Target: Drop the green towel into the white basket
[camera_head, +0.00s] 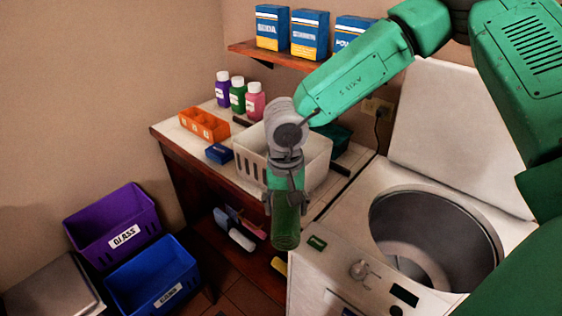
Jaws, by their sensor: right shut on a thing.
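A rolled green towel (286,222) hangs from my right gripper (285,200), which is shut on it. The towel points down and shows in front of the counter, just left of the washing machine's front corner. The white basket (249,158) stands on the counter behind my right gripper. It has slots in its side, and my gripper and wrist hide its middle. The towel appears at the near side of the basket; I cannot tell its exact height. My left gripper is not in view.
An open top-loading washer (335,265) stands at the right. An orange bin (204,125), a blue box (219,153) and several bottles (238,97) are left of the basket. A purple crate (112,222) and a blue crate (152,272) sit on the floor.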

